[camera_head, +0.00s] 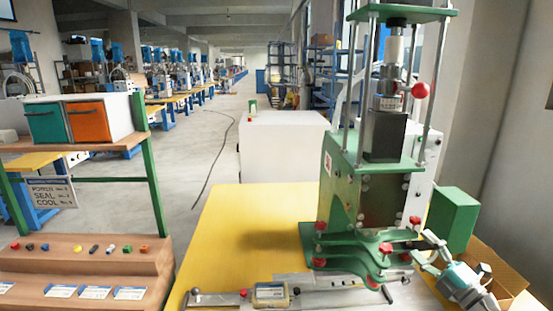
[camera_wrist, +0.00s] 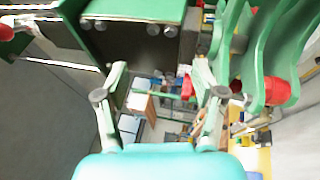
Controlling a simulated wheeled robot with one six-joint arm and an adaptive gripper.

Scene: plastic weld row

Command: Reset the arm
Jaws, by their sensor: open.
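My gripper (camera_head: 428,250) is at the lower right of the head view, beside the green base of the press (camera_head: 345,190). Its jaws point left toward the press's lower plates and red knobs. Green press parts (camera_wrist: 275,50) and a red knob (camera_wrist: 280,91) lie close to the right finger. A dark block with bolts (camera_wrist: 130,40) is close above the left finger. I cannot tell whether the fingers touch the press.
The press stands on a yellow table (camera_head: 230,225) with a metal rail and gauge (camera_head: 270,295) at its front. A cardboard box (camera_head: 500,270) and green box (camera_head: 452,218) are at the right. A wooden stand (camera_head: 90,265) is at left. The table's left part is clear.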

